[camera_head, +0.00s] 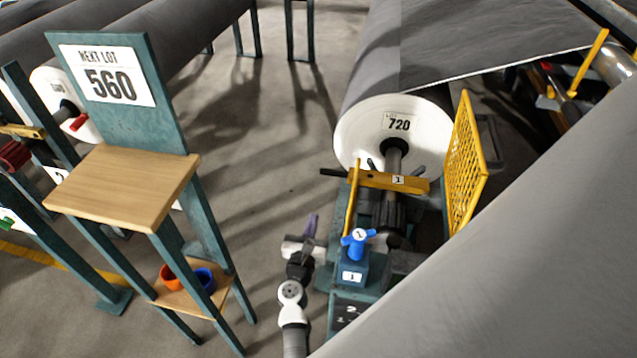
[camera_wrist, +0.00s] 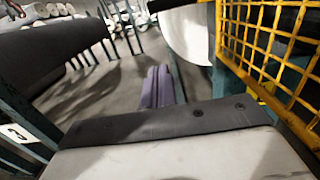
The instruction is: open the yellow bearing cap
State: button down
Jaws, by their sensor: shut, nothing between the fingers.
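The yellow bearing cap (camera_head: 395,181), labelled 1, lies across the dark shaft (camera_head: 396,158) of the roll marked 720 (camera_head: 372,131). A dark stub sticks out at its left end, and a yellow upright bar (camera_head: 352,210) stands beside that end. My gripper (camera_head: 312,224) is left of the bar and lower in the head view, apart from the cap. Its purple fingers are shut with nothing between them, as the wrist view also shows (camera_wrist: 158,86). I cannot make out the cap in the wrist view.
A blue knob (camera_head: 358,240) on a blue block stands just right of my arm. A yellow mesh guard (camera_head: 465,165) rises right of the cap. A stand with a wooden top (camera_head: 125,185) is at left. Open floor (camera_head: 265,150) lies between stand and roll.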

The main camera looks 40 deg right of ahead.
jog(key=w+d+r+p, duration=0.3)
jog(key=w+d+r, duration=0.1)
jog(key=w+d, duration=0.2)
jog(key=shift+w+d+r, duration=0.3)
jog(key=shift+w+d, duration=0.05)
jog(key=shift+d, duration=0.5)
